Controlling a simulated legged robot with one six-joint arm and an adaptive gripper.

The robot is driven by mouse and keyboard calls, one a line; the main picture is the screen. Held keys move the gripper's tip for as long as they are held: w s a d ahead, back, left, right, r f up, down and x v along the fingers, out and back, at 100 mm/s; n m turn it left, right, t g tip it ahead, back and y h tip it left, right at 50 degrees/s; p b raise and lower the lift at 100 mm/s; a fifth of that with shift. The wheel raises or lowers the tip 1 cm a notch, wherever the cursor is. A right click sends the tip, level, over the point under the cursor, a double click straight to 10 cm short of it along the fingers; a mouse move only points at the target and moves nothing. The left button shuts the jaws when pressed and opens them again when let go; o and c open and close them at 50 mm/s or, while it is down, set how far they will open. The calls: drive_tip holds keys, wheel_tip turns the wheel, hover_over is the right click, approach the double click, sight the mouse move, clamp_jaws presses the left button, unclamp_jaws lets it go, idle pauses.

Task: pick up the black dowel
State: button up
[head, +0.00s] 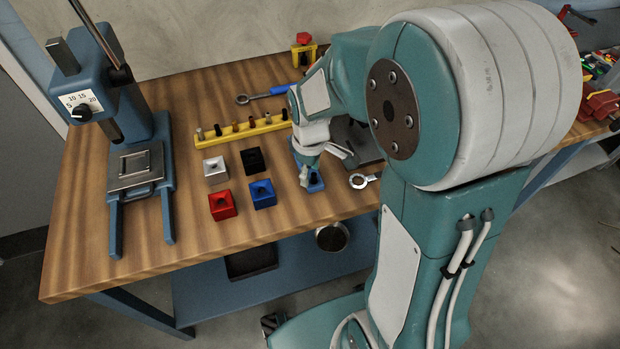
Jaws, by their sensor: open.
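A yellow rack (243,130) on the wooden bench holds a row of several small upright dowels. They are very small here; a dark one (217,130) near the left end looks like the black dowel, but I cannot be sure. My gripper (318,166) points down to the right of the rack and the coloured blocks, low over a blue piece (315,183) on the bench. It is open. Its fingers and my arm hide part of that piece, so I cannot tell whether they touch it or whether a dowel stands there.
White (215,171), black (252,160), red (222,205) and blue (262,193) blocks stand in front of the rack. A blue press (140,165) is at left.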

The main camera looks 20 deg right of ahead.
drive_tip(key=shift+d+f, duration=0.1)
drive_tip(key=shift+f, duration=0.5)
drive_tip(key=shift+d+f, duration=0.2)
drive_tip(key=shift+d, duration=0.35)
drive_tip(key=shift+a, duration=0.1)
drive_tip(key=c, duration=0.8)
drive_tip(key=shift+a, duration=0.25)
clamp_jaws()
drive_tip(key=shift+d, duration=0.1)
